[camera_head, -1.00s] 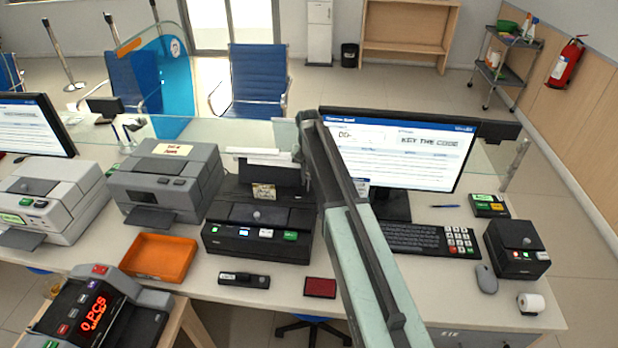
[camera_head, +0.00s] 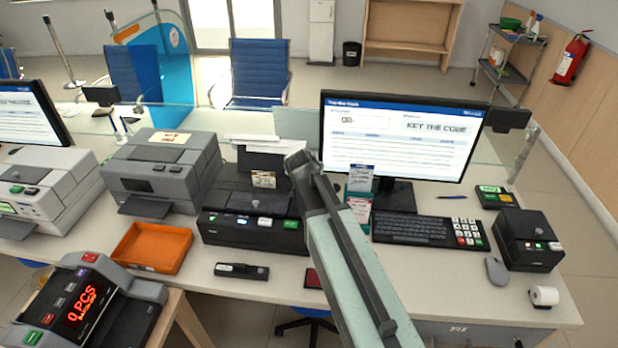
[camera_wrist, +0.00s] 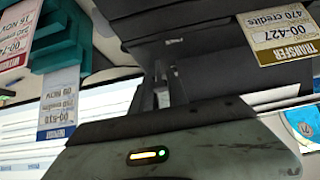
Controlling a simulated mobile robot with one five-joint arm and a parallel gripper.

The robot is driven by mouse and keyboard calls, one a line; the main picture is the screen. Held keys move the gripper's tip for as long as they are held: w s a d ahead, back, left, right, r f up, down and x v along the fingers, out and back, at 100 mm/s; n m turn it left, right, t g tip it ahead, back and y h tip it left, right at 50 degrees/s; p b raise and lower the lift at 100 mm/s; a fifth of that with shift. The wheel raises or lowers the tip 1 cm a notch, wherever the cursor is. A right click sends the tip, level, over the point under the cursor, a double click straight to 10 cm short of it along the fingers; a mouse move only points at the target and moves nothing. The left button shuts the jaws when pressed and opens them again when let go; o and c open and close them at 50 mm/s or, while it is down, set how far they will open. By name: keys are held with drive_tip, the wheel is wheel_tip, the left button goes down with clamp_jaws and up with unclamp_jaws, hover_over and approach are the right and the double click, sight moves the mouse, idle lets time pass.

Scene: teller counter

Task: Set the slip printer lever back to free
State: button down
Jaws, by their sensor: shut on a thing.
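The black slip printer (camera_head: 222,232) stands mid-counter, with buttons along its front and a yellow-edged transfer slip (camera_head: 263,180) at its upright back part. The slip shows upside down in the wrist view (camera_wrist: 282,36). My gripper (camera_head: 298,158) is at the printer's upper right side, beside its back part. In the wrist view my gripper (camera_wrist: 161,92) has its dark fingers close together against the dark printer body, shut on a thin part that looks like the lever. The lever itself is mostly hidden, and its setting cannot be read.
Slips in a teal holder (camera_head: 358,222) stand just right of my arm. The monitor (camera_head: 400,140) and keyboard (camera_head: 425,232) are further right. A grey printer (camera_head: 165,170) and orange tray (camera_head: 150,248) are left. A black stapler-like item (camera_head: 241,271) lies in front.

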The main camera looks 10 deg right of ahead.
drive_tip(key=shift+s+f+t+b, duration=0.35)
drive_tip(key=shift+t+b, duration=0.25)
drive_tip(key=shift+b, duration=0.2)
drive_tip(key=shift+a+r, duration=0.1)
drive_tip(key=shift+r, duration=0.05)
drive_tip(key=c, duration=1.6)
unclamp_jaws()
drive_tip(key=shift+o, duration=0.2)
drive_tip(key=p+v, duration=0.4)
drive_tip(key=v, duration=0.4)
drive_tip(key=shift+a+p, duration=0.1)
drive_tip(key=shift+p, duration=0.2)
